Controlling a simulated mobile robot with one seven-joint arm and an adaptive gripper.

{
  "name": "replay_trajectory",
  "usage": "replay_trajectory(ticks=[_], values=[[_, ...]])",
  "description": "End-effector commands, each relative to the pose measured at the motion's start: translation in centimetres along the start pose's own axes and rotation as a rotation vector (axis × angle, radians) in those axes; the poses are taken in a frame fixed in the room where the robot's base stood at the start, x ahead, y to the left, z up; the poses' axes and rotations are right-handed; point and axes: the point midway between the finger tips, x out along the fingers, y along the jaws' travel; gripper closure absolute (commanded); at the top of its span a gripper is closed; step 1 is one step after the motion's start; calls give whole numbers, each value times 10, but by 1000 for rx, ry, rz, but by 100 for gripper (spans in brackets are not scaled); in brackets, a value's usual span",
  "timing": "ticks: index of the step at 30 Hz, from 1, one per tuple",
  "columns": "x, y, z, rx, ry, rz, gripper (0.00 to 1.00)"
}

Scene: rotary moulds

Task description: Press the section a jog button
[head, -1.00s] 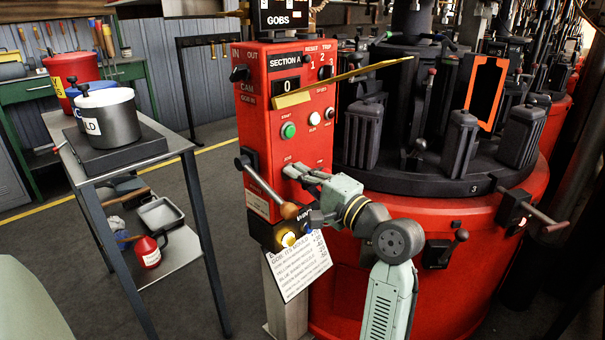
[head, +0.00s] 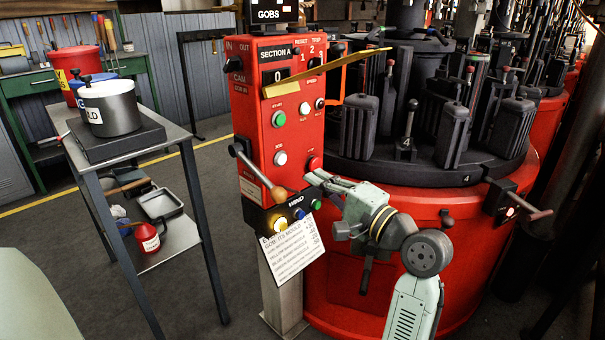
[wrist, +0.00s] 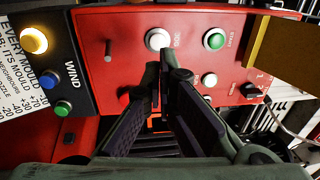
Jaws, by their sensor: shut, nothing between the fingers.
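The red Section A panel (head: 255,100) stands in the middle of the head view. Its white jog button (head: 280,158) sits below the green start button (head: 278,119). In the wrist view the jog button (wrist: 158,39) is fully round and bright, just beyond my fingertips, with its JOG label beside it. My gripper (head: 310,177) is shut and empty, to the right of and slightly below the jog button in the head view. In the wrist view my gripper (wrist: 163,66) shows two dark fingers together, seemingly apart from the button face.
A red button (head: 314,163) is close to my fingertips. A lever with a wooden knob (head: 279,194) juts out at lower left of the panel, above the WIND box (head: 272,213). A yellow pointer plate (head: 320,75) sticks out above. The mould turntable (head: 440,172) stands right.

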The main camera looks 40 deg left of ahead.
Motion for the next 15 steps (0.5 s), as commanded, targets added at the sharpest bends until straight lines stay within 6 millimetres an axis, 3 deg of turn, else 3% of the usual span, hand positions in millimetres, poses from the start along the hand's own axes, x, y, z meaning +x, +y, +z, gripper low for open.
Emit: replay_trajectory(ticks=[6,15], values=[[-38,0,-1,1,3,-1,100],[-49,-1,-1,1,1,-1,100]])
